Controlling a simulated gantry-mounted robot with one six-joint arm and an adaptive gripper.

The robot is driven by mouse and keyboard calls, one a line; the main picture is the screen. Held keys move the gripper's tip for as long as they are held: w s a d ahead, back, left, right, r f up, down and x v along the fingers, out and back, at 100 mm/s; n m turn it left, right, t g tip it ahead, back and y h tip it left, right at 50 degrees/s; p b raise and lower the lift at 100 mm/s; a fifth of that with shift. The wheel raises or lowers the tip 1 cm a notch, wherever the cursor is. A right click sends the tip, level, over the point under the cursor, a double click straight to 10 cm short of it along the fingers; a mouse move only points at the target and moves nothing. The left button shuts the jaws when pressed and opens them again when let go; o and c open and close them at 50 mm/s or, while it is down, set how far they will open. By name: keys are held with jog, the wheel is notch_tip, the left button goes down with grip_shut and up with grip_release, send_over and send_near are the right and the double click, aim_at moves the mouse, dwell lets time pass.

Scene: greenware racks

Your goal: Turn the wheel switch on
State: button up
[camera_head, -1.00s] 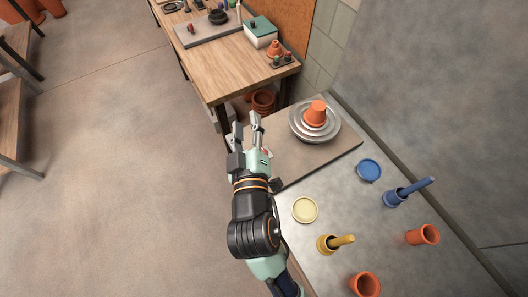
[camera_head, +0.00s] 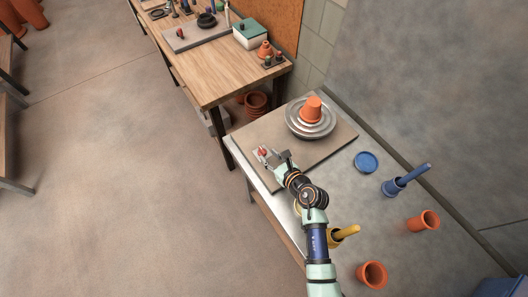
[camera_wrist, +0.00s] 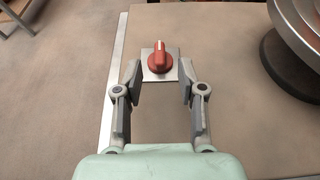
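The wheel switch is a red knob (camera_wrist: 159,58) on a small square metal plate (camera_wrist: 160,75), near the left edge of the brown board. It also shows as a small red knob in the head view (camera_head: 263,152). My gripper (camera_wrist: 160,75) is open, its two fingers apart on either side of the switch plate in the wrist view. The knob shows just past the fingertips, and I cannot tell whether the fingers touch anything. The pottery wheel (camera_head: 309,124) is a set of stacked grey discs with an orange pot (camera_head: 313,109) upside down on it.
A wooden table (camera_head: 215,85) with tools stands behind. The board between switch and wheel is bare.

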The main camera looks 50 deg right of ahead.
aim_at(263, 150)
jog(key=b+x, duration=0.1)
jog(key=x, duration=0.4)
jog(key=shift+r, duration=0.1)
jog(key=shift+s, duration=0.1)
jog(key=shift+c, duration=0.3)
grip_shut()
